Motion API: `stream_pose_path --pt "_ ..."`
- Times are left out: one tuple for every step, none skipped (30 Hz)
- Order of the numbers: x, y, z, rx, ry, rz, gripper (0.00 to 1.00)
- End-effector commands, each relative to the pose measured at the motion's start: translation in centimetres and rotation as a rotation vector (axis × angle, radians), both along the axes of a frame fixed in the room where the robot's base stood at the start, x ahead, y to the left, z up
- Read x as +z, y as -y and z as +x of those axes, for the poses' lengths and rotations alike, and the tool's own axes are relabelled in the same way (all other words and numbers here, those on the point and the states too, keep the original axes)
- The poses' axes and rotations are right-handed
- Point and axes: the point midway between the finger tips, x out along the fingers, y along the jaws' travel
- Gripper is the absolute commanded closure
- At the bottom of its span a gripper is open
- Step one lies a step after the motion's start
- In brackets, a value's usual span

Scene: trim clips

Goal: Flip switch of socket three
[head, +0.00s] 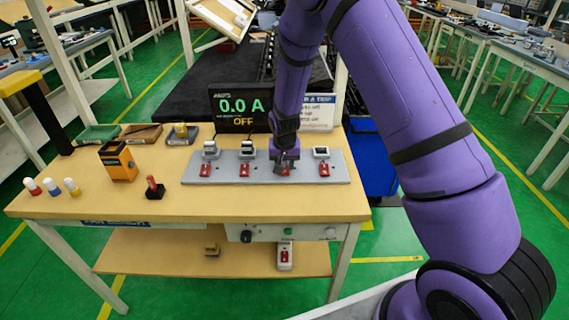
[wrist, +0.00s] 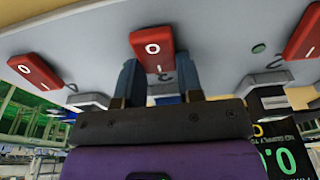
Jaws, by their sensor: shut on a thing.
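The grey power strip (head: 222,178) lies on the wooden bench with a row of sockets, each with a red switch in front. My gripper (head: 286,166) is down at the third socket from the left. It hides most of that socket, and part of the red switch of socket three (head: 287,173) shows below it. In the wrist view, this red switch (wrist: 152,48), marked O and I, lies at the tips of my blue fingers (wrist: 160,75). The fingers stand either side of its near end and are shut on it; the exact contact is hard to see. A partly hidden numeral is beside it.
Neighbouring red switches (wrist: 36,72) are close on both sides. A display (head: 240,108) behind the strip reads 0.0 A, OFF. An orange box (head: 118,161), a red-topped part (head: 154,187) and small bottles stand left.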

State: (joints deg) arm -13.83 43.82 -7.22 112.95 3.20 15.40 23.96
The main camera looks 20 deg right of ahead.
Motion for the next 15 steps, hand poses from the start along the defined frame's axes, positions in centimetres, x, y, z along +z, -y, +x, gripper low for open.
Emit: stream_pose_path --pt "0.01 -0.22 -0.22 0.004 0.03 -0.011 0.9" --pt "0.02 -0.22 -0.27 0.005 0.048 -0.017 0.9" --pt "0.03 -0.26 -0.34 0.004 0.072 -0.025 0.9" --pt "0.06 -0.25 -0.35 0.004 0.089 -0.031 0.9" --pt "0.06 -0.27 -0.41 0.004 0.105 -0.036 0.9" --pt "0.08 -0.26 -0.46 0.004 0.127 -0.044 0.9" --pt "0.09 -0.3 -0.48 0.004 0.144 -0.049 0.9" --pt "0.11 -0.3 -0.52 0.004 0.159 -0.054 0.9" --pt "0.11 -0.3 -0.58 0.004 0.178 -0.06 0.9" --pt "0.13 -0.32 -0.6 0.003 0.193 -0.064 0.9" --pt "0.15 -0.28 -0.6 0.002 0.205 -0.068 0.9" --pt "0.17 -0.33 -0.62 0.003 0.22 -0.072 0.9" --pt "0.19 -0.31 -0.64 0.003 0.23 -0.075 0.9" --pt "0.21 -0.26 -0.64 0.002 0.239 -0.078 0.9" --pt "0.23 -0.25 -0.68 0.002 0.247 -0.081 0.9"
